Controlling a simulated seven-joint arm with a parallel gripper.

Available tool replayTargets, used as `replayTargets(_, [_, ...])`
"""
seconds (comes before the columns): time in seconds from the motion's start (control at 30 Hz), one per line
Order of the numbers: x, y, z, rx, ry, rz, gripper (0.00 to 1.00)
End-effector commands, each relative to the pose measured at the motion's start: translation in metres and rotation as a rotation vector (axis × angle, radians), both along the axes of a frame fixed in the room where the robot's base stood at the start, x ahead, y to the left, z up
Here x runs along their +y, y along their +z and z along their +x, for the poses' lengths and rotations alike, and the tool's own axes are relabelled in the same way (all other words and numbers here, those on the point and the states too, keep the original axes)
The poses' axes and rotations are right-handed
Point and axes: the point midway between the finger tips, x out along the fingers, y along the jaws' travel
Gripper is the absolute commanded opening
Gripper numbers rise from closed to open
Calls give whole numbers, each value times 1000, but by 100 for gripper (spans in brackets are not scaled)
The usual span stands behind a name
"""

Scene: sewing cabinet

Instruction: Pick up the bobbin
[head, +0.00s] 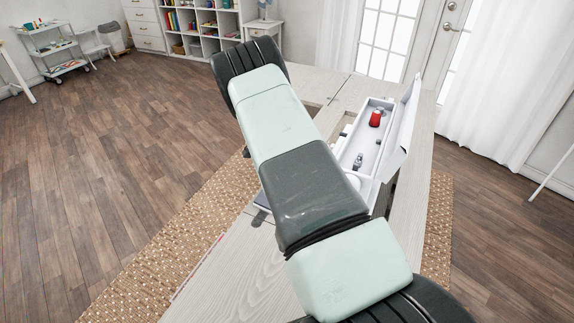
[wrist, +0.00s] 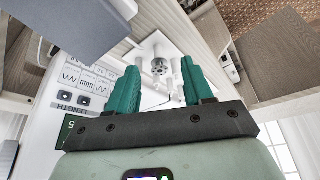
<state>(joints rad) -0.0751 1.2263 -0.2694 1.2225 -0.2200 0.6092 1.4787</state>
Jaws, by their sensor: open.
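A small round metal piece with holes, which looks like the bobbin (wrist: 159,67), shows in the wrist view on a white part of the sewing machine. My gripper (wrist: 157,82) is open, its two green fingers apart. The bobbin appears between and beyond the fingertips; I cannot tell how far off it is, and no contact shows. In the head view the white sewing machine (head: 385,165) has its top lid up, and my arm covers part of it. My gripper is hidden there, and I cannot make out the bobbin for sure.
A red spool (head: 376,118) stands in the machine's open top tray, with a small metal part (head: 358,160) nearer. The raised lid (head: 404,120) stands along the tray's right side. The machine's stitch panel (wrist: 85,80) is close to the left finger. The pale cabinet top (head: 235,285) is bare in front.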

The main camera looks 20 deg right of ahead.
Motion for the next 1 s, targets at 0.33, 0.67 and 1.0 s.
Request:
replayTargets(0.33, [0, 1, 0, 0, 0, 0, 11])
replayTargets(0.67, [0, 1, 0, 0, 0, 0, 0])
replayTargets(1.0, [0, 24, 1, -4, 0, 1, 0])
